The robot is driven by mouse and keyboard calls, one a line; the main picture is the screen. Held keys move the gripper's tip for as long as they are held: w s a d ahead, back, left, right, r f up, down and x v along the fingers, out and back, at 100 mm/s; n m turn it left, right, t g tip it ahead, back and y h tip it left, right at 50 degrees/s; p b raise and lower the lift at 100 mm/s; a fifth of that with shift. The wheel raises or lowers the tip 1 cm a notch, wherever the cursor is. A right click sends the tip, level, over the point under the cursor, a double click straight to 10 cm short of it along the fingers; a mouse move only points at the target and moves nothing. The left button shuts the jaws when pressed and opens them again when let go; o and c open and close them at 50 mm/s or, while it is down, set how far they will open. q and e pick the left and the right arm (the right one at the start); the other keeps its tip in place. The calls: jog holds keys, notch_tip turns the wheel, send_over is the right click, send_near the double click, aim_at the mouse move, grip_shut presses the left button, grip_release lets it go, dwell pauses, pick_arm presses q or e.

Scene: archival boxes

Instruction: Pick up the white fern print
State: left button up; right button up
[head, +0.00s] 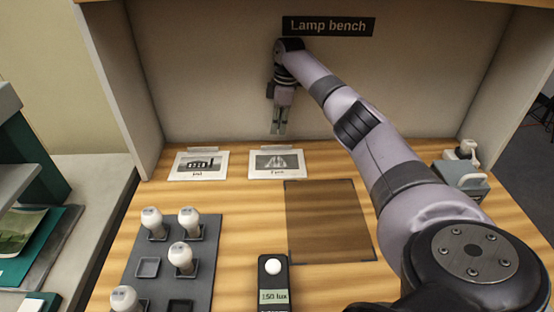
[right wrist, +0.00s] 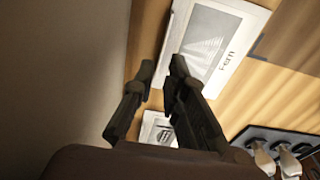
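The white fern print (head: 279,174) is a white card with a grey picture and a label reading "Fern". It lies flat on the wooden bench, near the back wall. It also shows in the right wrist view (right wrist: 236,65). My right gripper (head: 279,131) points down above and behind the print's back edge, near the wall. In the right wrist view its two fingers (right wrist: 161,68) are apart with nothing between them. They overlap the print's edge in that picture, but I see no contact. My left gripper is not in view.
A similar white card (head: 198,177) lies left of the print. A brown mat (head: 328,220) is in front of it. A dark tray (head: 200,262) holds several white bulbs. A lux meter (head: 274,280) stands nearby, and a grey-green device (head: 462,178) is at right. The back wall (head: 220,90) is close.

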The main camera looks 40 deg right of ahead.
aim_at(277, 161)
jog(key=shift+a+f, duration=0.15)
jog(key=shift+f, duration=1.55)
jog(key=shift+a+f, duration=0.15)
jog(key=shift+f, duration=1.5)
jog(key=shift+c, duration=0.4)
grip_shut()
jog(key=shift+r+p, duration=0.15)
jog(key=shift+p, duration=0.15)
